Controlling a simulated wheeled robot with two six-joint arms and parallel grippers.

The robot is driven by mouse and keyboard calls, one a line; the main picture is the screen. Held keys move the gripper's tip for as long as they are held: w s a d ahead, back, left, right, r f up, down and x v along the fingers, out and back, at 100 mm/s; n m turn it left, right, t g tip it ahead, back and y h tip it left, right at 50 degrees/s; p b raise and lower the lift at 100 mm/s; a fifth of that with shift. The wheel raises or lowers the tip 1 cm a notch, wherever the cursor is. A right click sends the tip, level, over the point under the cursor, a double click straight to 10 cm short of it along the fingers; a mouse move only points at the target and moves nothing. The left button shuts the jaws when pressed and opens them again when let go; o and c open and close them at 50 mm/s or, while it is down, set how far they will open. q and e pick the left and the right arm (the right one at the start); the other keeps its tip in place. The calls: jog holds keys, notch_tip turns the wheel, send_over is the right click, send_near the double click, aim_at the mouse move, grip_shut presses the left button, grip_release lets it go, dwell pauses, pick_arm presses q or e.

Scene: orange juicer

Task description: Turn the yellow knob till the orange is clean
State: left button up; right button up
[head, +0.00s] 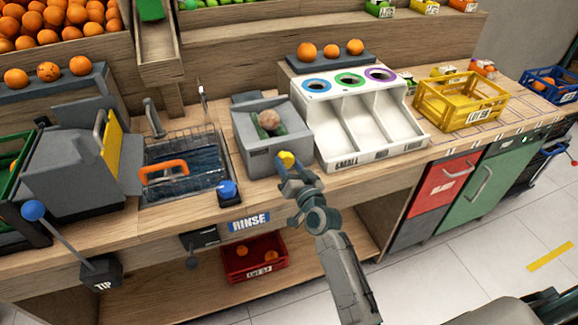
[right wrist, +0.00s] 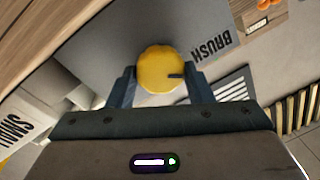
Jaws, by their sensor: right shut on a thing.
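The yellow knob (head: 286,159) sits on the front of the grey brush box (head: 256,151). A brownish, dull orange (head: 268,120) rests in the opening on top of the box, between green brushes. My right gripper (head: 284,172) is shut on the knob from the front. In the right wrist view the knob (right wrist: 158,68) sits between my two fingers (right wrist: 160,88), with a dark notch on its right side and the word BRUSH on the panel beyond. My left gripper is not in view.
A sink (head: 184,165) with a wire basket and orange handle lies left of the box. A white sorting bin (head: 352,150) stands close on the right, then a yellow crate (head: 459,101). A blue knob (head: 228,189) is near the counter edge above the RINSE label.

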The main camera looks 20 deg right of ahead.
jog(key=m, duration=0.5)
jog(key=shift+f+t+h, duration=0.1)
jog(key=shift+t+h, duration=0.2)
jog(key=shift+m, duration=0.3)
jog(key=o, duration=1)
jog(key=shift+s, duration=0.1)
jog(key=s, duration=0.3)
jog(key=s+b, duration=0.1)
jog(key=s, duration=0.3)
jog(key=s+d+f+b, duration=0.1)
jog(key=s, duration=0.2)
jog(key=shift+s, duration=0.3)
